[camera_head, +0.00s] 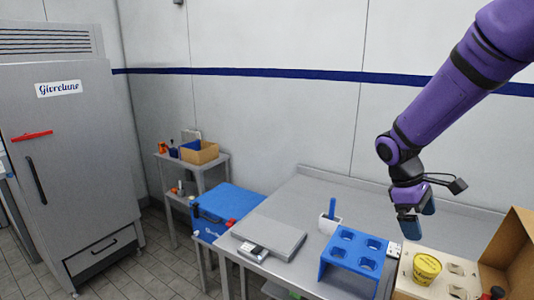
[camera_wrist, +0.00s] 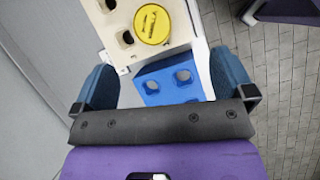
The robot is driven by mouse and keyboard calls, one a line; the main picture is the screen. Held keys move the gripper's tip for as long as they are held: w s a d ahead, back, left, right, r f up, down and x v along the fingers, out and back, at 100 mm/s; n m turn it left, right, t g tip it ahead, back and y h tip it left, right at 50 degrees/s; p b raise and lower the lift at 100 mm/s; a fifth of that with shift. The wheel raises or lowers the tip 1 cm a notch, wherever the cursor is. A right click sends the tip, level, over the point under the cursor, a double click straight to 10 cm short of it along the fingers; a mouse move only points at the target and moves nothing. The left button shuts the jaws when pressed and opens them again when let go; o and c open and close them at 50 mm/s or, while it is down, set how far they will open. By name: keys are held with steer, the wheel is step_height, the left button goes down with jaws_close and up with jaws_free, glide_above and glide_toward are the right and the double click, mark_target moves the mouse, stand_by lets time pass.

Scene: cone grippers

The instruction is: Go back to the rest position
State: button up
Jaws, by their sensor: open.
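My gripper (camera_head: 410,222) hangs from my purple arm at the right of the head view, above the workbench. In the wrist view my gripper (camera_wrist: 165,80) shows two blue fingers spread wide apart with nothing held between them. Below it a yellow tub (camera_head: 427,268) stands in a cream holder block (camera_head: 407,285) with several holes. The tub (camera_wrist: 152,24) and the block (camera_wrist: 112,43) also show at the top of the wrist view. A blue rack (camera_head: 352,262) with round holes stands left of the block, and the rack (camera_wrist: 168,82) shows between the fingers.
A flat grey scale (camera_head: 270,236) and a white cup with a blue handle (camera_head: 330,222) are on the steel bench (camera_head: 345,195). A cardboard box (camera_head: 512,250) stands at the right. A blue cooler (camera_head: 228,205), a side shelf (camera_head: 195,167) and a tall freezer (camera_head: 75,150) are left.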

steer(key=s+a+r+m+t+y, duration=0.2)
steer(key=s+r+m+t, duration=0.2)
steer(key=s+r, duration=0.3)
steer(key=s+a+r+m+t+y, duration=0.2)
steer(key=s+r, duration=0.6)
steer(key=s, duration=0.4)
steer(key=shift+s+a+r+m+t, duration=0.3)
steer(key=shift+a+m+t, duration=0.45)
steer(key=shift+m+t, duration=0.45)
